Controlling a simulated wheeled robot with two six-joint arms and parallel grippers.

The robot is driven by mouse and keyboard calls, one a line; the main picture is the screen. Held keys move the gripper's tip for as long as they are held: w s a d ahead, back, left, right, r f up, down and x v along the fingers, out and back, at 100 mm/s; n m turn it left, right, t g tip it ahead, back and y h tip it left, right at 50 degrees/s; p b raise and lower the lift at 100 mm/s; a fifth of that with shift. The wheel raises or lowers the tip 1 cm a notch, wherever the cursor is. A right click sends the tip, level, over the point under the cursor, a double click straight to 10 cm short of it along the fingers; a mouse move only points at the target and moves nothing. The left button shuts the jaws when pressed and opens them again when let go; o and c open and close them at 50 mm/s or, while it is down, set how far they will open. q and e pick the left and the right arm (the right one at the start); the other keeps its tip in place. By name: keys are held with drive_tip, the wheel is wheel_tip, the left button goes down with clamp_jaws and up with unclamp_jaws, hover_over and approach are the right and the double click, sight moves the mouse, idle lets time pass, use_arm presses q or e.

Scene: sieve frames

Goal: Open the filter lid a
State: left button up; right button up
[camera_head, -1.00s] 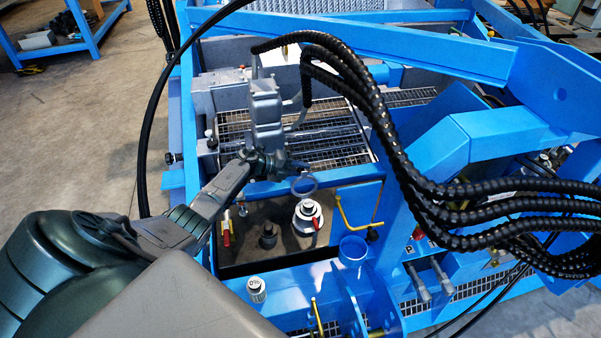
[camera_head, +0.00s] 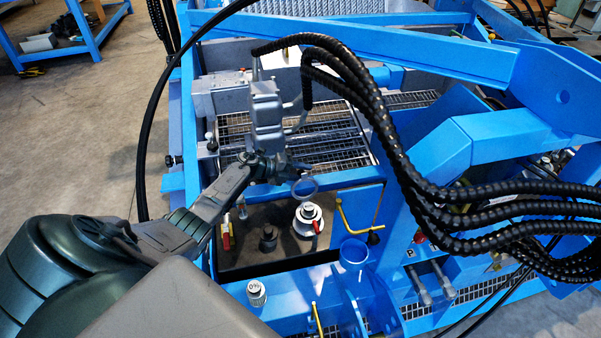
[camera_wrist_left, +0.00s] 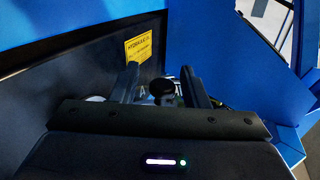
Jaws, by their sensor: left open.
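A round white fitting (camera_head: 308,216) with a dark centre stands in the open dark recess of the blue machine and is probably the filter lid. A smaller dark cap (camera_head: 267,238) is to its left. My left gripper (camera_head: 300,167) is above the recess, up and slightly left of the white fitting and apart from it. In the left wrist view its two dark fingers (camera_wrist_left: 160,84) are open. A black round knob (camera_wrist_left: 162,88) shows between them, with a pale round part (camera_wrist_left: 97,99) at the left; contact cannot be told. My right gripper is not in view.
Thick black hoses (camera_head: 385,130) arch down the right side. A yellow bent handle (camera_head: 350,222) stands right of the white fitting, a red-handled valve (camera_head: 226,238) left. Blue beams (camera_head: 350,45) frame the machine. A yellow label (camera_wrist_left: 139,47) is on the recess wall.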

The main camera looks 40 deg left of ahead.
use_arm(q)
drive_tip(key=v, duration=1)
drive_tip(key=shift+s+a, duration=0.25)
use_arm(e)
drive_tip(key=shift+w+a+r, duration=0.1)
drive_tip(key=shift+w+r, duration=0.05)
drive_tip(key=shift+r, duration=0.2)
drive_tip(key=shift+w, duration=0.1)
